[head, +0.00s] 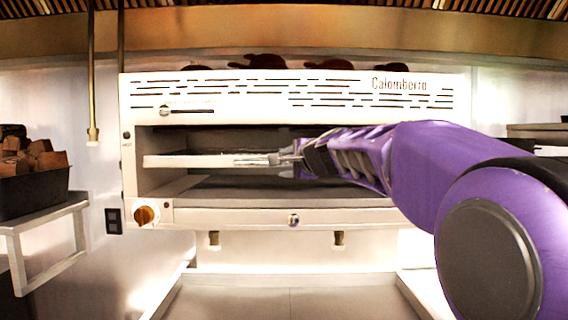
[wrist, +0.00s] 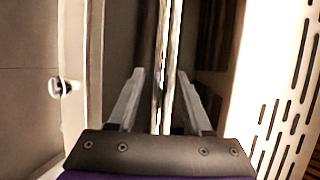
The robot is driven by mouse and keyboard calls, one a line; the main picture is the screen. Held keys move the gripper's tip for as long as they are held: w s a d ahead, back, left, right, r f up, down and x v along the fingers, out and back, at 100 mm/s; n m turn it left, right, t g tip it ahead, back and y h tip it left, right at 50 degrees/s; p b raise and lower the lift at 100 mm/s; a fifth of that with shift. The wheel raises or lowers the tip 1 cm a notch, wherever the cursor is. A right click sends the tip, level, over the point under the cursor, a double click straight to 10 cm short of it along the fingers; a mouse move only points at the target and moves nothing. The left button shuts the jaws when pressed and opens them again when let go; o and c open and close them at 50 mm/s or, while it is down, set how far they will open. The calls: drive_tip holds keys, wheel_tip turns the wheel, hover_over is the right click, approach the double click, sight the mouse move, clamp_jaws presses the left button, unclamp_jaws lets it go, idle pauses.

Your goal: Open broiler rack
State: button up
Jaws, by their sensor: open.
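The broiler (head: 290,100) is a wide pale unit with an open front, marked "Calomberro". Its rack (head: 190,161) shows as a pale horizontal bar across the opening, with a wire-like part near my gripper. My gripper (head: 281,157) reaches in from the right, at the rack's front edge near the middle of the opening. In the wrist view my gripper (wrist: 160,73) is open, with one finger on each side of the rack's thin bright edge (wrist: 162,45). I cannot tell whether either finger touches it. My arm hides the right part of the rack.
An orange-brown knob (head: 147,215) is at the broiler's lower left, and a small round knob (head: 293,219) is on the lower front. A counter (head: 290,298) lies below. A dark bin of blocks (head: 35,192) stands on a shelf at left. Reddish-brown pans (head: 265,61) sit on top.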

drive_tip(key=shift+s, duration=0.1)
clamp_jaws()
drive_tip(key=shift+r, duration=0.1)
idle(1.2)
